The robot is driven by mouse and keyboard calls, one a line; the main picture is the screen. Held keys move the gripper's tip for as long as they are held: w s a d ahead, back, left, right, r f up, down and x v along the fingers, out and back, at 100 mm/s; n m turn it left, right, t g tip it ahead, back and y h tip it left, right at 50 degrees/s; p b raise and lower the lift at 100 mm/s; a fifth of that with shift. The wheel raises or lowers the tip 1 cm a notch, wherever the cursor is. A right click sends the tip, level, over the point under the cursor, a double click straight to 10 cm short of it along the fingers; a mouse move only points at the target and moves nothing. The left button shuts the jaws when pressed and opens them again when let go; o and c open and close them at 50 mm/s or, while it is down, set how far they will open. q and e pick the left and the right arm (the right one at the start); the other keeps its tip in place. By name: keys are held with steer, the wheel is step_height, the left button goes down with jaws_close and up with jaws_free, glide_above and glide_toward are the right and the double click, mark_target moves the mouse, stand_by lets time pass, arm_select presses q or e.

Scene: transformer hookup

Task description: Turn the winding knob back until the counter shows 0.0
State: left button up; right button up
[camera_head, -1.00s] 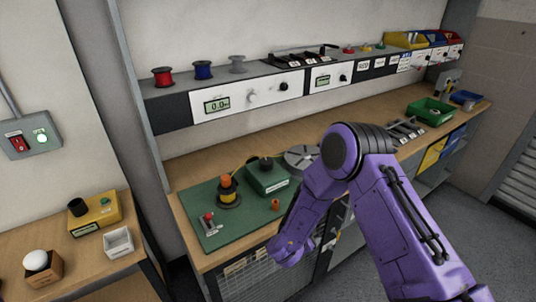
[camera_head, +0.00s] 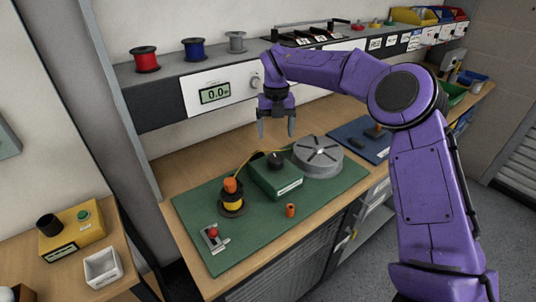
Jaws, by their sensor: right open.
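The counter (camera_head: 215,92) on the shelf's white front panel appears to read 0.0, with small marks beside it too small to read. A pale round knob (camera_head: 254,85) sits just right of the counter, partly beside my right arm. A black knob (camera_head: 275,160) stands on a green box (camera_head: 279,178) on the green mat. I cannot tell which is the winding knob. My right gripper (camera_head: 277,127) points down, open and empty, above and behind the green box and touching nothing. My left gripper is out of view.
An orange-topped spool (camera_head: 232,200) with a yellow wire, a red-knobbed switch (camera_head: 213,235), a small copper-coloured cylinder (camera_head: 290,210) and a grey round chuck (camera_head: 318,158) stand on the green mat (camera_head: 255,238). Red, blue and grey spools line the shelf. The mat's front is mostly clear.

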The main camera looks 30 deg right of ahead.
steer(key=p, duration=0.1)
glide_above(276, 157)
step_height(276, 157, down, 4)
steer(key=shift+s+f, duration=0.1)
steer(key=shift+s, duration=0.05)
steer(key=f, duration=0.3)
steer(key=f+p, duration=0.1)
steer(key=f, duration=0.1)
steer(key=shift+w+f, duration=0.25)
steer(key=shift+f, duration=0.05)
steer(key=shift+s, duration=0.1)
steer(key=c, duration=1.1)
steer(key=shift+o, duration=0.2)
